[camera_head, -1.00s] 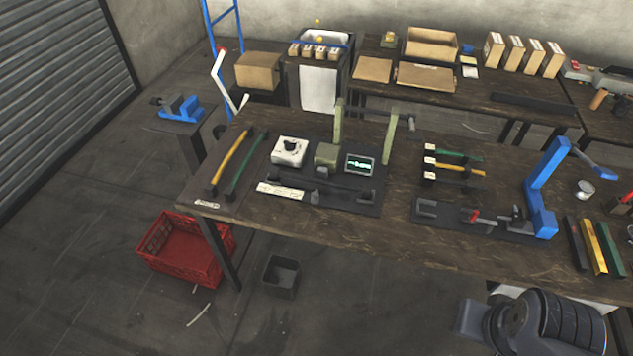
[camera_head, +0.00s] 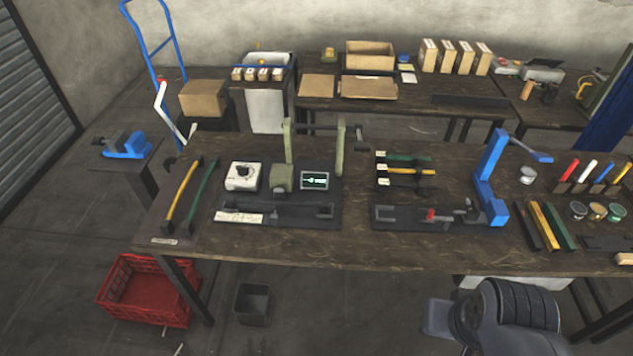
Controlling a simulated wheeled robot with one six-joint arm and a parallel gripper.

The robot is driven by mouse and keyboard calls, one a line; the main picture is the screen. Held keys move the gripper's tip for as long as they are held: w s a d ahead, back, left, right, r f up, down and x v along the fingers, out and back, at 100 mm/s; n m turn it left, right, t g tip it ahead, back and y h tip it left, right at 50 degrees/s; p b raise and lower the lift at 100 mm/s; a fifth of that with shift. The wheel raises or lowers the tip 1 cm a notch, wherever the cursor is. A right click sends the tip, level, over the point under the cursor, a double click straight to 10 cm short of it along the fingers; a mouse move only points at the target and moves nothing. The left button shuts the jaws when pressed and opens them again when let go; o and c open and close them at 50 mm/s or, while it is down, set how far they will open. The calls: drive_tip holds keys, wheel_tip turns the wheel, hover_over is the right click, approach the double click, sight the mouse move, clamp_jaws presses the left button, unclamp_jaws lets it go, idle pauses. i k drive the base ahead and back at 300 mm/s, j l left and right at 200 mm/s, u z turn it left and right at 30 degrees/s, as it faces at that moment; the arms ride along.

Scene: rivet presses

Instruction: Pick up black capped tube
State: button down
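Several tubes with black ends lie on the long dark bench (camera_head: 300,255). A yellow one (camera_head: 184,193) and a green one (camera_head: 206,188) lie on a dark mat at the left. A green one (camera_head: 407,158) and a yellow one (camera_head: 407,171) lie on a small rack in the middle, with a dark piece (camera_head: 405,183) in the row below. A black bar (camera_head: 527,226) lies beside a yellow and a green bar at the right. I cannot tell which one is the black capped tube. My gripper is not in view; only part of my dark arm shows at the bottom right.
A blue press (camera_head: 487,185) and a green-posted fixture (camera_head: 289,148) stand up from the bench. A red crate (camera_head: 150,290) and a dark bin (camera_head: 252,304) are on the floor in front. Coloured-handled tools (camera_head: 587,180) stand at the right. The bench's front strip is mostly clear.

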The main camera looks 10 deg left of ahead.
sight(231, 200)
drive_tip(key=i+j, duration=0.15)
drive_tip(key=j, duration=0.2)
drive_tip(key=i+j+z, duration=0.1)
drive_tip(key=j, duration=0.25)
drive_tip(key=i+j, duration=0.2)
drive_tip(key=j, duration=0.15)
drive_tip(key=i+j+z, duration=0.15)
drive_tip(key=j, duration=0.2)
drive_tip(key=i+j, duration=0.1)
drive_tip(key=j, duration=0.25)
